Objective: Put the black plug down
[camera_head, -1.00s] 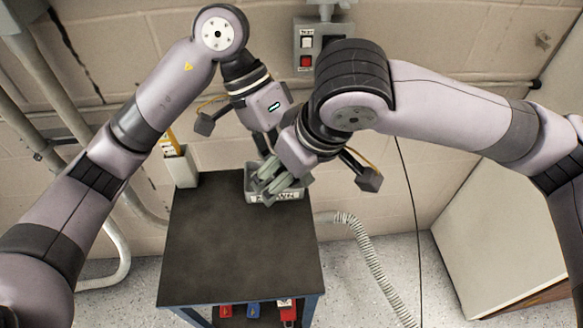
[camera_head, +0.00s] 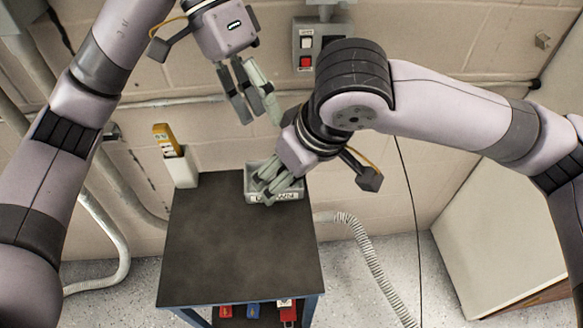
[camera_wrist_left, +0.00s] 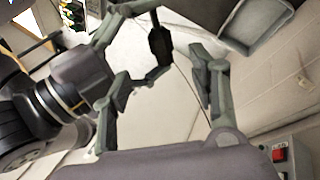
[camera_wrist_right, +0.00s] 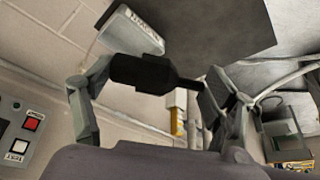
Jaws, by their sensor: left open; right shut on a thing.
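The black plug (camera_wrist_right: 145,72) is between the fingers of my right gripper (camera_wrist_right: 150,95), which is shut on it. It also shows in the left wrist view (camera_wrist_left: 160,45), held in the air. In the head view my right gripper (camera_head: 266,188) appears in front of the grey labelled tray (camera_head: 288,196), and its fingers hide the plug. The right wrist view shows the tray (camera_wrist_right: 130,35) beyond the plug, apart from it. My left gripper (camera_head: 260,108) is open and empty, higher up in front of the wall.
The dark tabletop (camera_head: 235,245) is clear in front of the tray. A yellow tool (camera_head: 166,138) stands in a white holder (camera_head: 182,172) at the table's back left. A switch box (camera_head: 308,45) with a red button is on the wall. A corrugated hose (camera_head: 365,255) runs right of the table.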

